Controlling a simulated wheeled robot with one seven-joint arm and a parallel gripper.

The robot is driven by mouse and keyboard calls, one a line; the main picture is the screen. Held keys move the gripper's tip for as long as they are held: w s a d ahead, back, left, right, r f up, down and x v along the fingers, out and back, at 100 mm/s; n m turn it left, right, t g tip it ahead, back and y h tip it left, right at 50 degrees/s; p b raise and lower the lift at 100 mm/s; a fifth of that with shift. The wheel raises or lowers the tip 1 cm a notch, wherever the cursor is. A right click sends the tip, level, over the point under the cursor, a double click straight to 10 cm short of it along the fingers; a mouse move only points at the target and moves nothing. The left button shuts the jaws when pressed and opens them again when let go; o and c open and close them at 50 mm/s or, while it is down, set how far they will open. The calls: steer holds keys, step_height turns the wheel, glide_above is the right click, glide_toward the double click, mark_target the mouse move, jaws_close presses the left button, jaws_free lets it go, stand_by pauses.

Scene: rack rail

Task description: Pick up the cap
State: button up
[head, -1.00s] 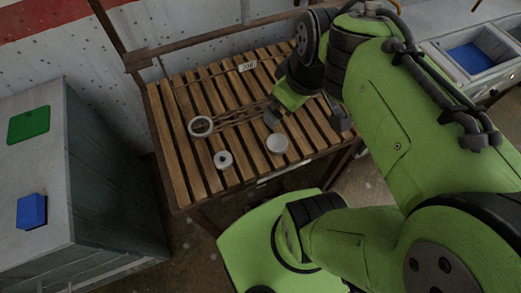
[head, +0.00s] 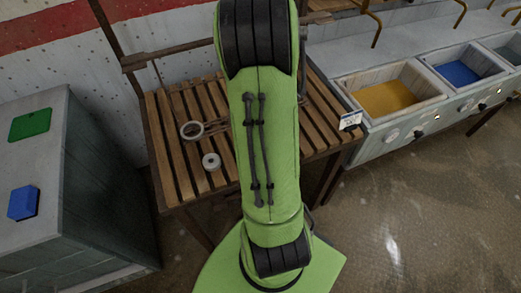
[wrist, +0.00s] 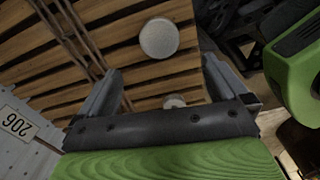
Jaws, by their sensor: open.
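A pale grey round disc, which looks like the cap (wrist: 159,38), lies flat on the wooden slats in the wrist view. A smaller pale round thing (wrist: 174,102) shows between the fingers near the palm, partly hidden by the gripper's bar. My gripper is hidden behind my arm in the head view.
A grey cabinet (head: 85,150) stands left. Bins with yellow (head: 388,97) and blue (head: 457,73) floors stand right. A 206 label (wrist: 17,125) shows in the wrist view.

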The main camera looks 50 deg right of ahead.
step_height(320, 180, down, 10)
steer(key=shift+f+b, duration=0.25)
steer(key=shift+b, duration=1)
steer(key=shift+r, duration=0.1)
steer(key=shift+c, duration=0.3)
steer(key=c, duration=1)
steer(key=shift+r, duration=0.1)
steer(key=shift+c, duration=0.2)
